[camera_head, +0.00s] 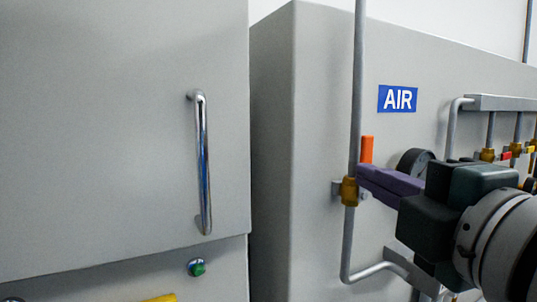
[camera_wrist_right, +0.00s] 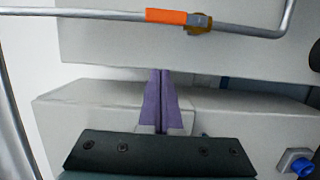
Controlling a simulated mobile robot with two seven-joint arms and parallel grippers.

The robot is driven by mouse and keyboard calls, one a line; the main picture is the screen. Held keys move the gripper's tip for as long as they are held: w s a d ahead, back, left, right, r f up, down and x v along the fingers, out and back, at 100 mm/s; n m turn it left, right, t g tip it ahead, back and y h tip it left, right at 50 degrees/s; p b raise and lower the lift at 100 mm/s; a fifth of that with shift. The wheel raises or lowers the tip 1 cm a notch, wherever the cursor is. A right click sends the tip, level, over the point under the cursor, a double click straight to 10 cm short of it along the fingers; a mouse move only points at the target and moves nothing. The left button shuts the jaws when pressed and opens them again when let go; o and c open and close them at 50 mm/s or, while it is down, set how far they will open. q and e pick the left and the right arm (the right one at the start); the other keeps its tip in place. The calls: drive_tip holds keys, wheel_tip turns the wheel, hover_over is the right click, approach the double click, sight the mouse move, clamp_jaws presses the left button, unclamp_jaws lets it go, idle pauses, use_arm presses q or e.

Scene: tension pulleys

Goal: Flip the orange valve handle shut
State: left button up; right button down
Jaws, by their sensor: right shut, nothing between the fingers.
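The orange valve handle (camera_head: 367,149) stands upright, in line with the grey vertical pipe, just above a brass valve body (camera_head: 348,190). In the right wrist view the orange handle (camera_wrist_right: 166,16) lies along the pipe beside the brass body (camera_wrist_right: 199,23). My right gripper (camera_head: 362,174) has purple fingers, pressed together with nothing between them. In the head view its tips overlap the area just below the handle, by the brass valve; in the right wrist view the fingertips (camera_wrist_right: 160,72) appear apart from the handle. Contact is not clear. My left gripper is not in view.
The pipe (camera_head: 357,80) runs down the grey cabinet with a blue AIR sign (camera_head: 397,99). A round gauge (camera_head: 413,161) sits behind my right gripper. More pipes and brass valves (camera_head: 488,155) are at the right. A chrome door handle (camera_head: 202,160) is on the left cabinet.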

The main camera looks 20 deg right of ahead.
sight(363, 159)
drive_tip(key=w+d+p, duration=0.1)
drive_tip(key=w, duration=0.1)
drive_tip(key=w+d+p, duration=0.2)
drive_tip(key=w, duration=0.1)
drive_tip(key=w+d+p, duration=0.2)
drive_tip(key=shift+w, duration=0.3)
drive_tip(key=shift+d, duration=0.1)
drive_tip(key=shift+w, duration=0.1)
